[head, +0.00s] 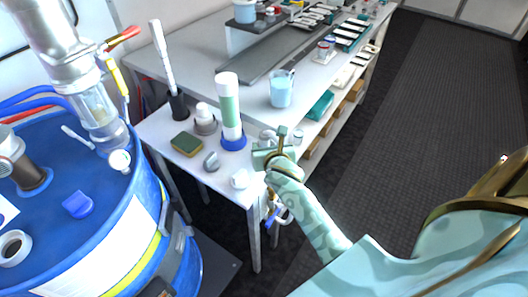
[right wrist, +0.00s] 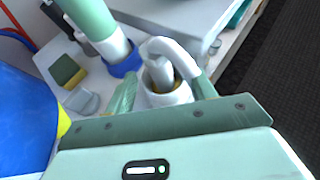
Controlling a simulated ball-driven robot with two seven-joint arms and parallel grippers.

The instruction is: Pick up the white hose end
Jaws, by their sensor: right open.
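In the right wrist view a white curved hose piece (right wrist: 176,50) arches down into a round white fitting (right wrist: 168,99). I take this as the white hose end. My right gripper (right wrist: 165,82) is open, with one finger on each side of the fitting; I cannot tell whether they touch it. In the head view my right gripper (head: 272,153) is over the near right corner of the bench, and pale parts (head: 267,136) show just behind it, partly hidden. My left gripper is not in view.
A tall cylinder with a green band (head: 229,108) and blue base stands close behind and left of the gripper. A sponge (head: 187,145), a grey knob (head: 212,162) and a white piece (head: 240,179) lie on the bench. A blue drum (head: 115,240) stands left; dark floor (head: 420,100) lies right.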

